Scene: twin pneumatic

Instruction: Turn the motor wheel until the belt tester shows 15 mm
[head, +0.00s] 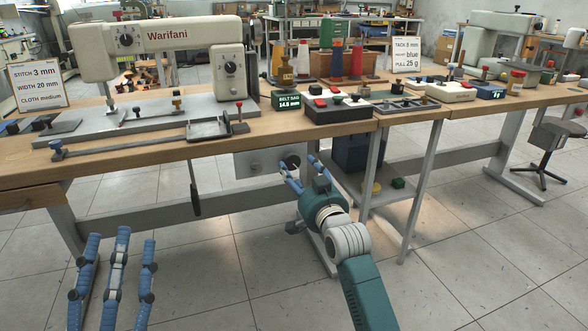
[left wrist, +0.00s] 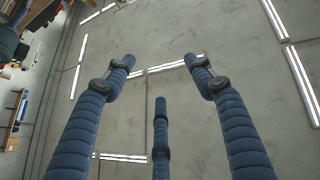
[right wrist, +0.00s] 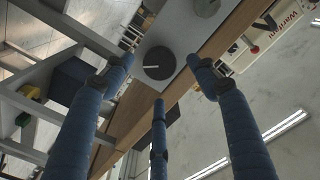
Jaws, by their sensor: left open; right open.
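The belt tester (head: 286,101) is a small dark green box on the tabletop. Its display reads "BELT SAG 14.5 mm". The motor wheel (head: 291,163) is a dark round knob on a grey plate under the tabletop. In the right wrist view the wheel (right wrist: 158,63) is a dark disc with a white mark, seen between the fingertips. My right gripper (head: 298,166) is open, its blue fingers around or just short of the wheel; contact cannot be told. My left gripper (head: 121,237) is open and empty, fingers pointing up, in front of the table at the lower left.
The cream sewing machine (head: 160,40) stands on the table (head: 150,152) above the wheel. A box with red and black buttons (head: 335,107) is right of the tester. Table legs (head: 420,185) and a low shelf (head: 385,190) are right of my right gripper. The floor in front is clear.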

